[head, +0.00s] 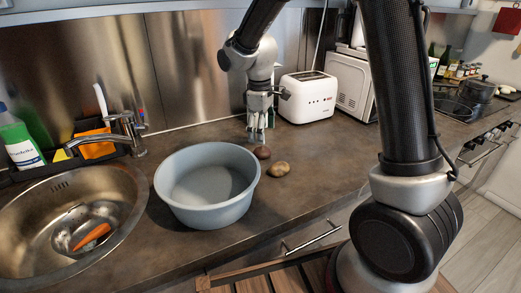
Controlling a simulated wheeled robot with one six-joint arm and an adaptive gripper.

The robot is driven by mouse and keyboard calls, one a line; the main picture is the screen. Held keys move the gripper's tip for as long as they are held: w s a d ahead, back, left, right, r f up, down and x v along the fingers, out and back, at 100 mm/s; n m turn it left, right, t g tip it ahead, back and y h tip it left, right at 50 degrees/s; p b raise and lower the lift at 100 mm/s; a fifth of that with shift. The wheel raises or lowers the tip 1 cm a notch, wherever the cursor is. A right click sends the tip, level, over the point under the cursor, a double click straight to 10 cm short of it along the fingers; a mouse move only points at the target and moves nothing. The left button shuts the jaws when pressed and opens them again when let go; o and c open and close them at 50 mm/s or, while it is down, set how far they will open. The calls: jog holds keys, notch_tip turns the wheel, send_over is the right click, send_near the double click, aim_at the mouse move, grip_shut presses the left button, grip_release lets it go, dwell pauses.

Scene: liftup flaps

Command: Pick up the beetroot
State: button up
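A small dark reddish-brown round thing, which looks like the beetroot (262,152), lies on the counter just right of the grey-blue basin's far rim. My gripper (257,138) points down just above and behind it in the picture. Its fingers look parted, with nothing visible between them. The tips appear close to the beetroot, but I cannot tell whether they touch it.
A light-brown potato (279,169) lies close by. The basin (207,218) stands left of both. A carrot (93,236) lies in the sink (128,208). A white toaster (308,98) stands behind right. The counter right of the potato is clear.

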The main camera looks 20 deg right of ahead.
aim_at(262, 147)
jog(key=shift+r+n, duration=0.25)
jog(key=shift+n, duration=0.25)
jog(key=shift+a+f, duration=0.1)
jog(key=shift+f, duration=0.2)
jog(key=f, duration=0.7)
jog(key=shift+w+d+f, duration=0.15)
jog(key=shift+d, duration=0.1)
jog(key=c, duration=1.2)
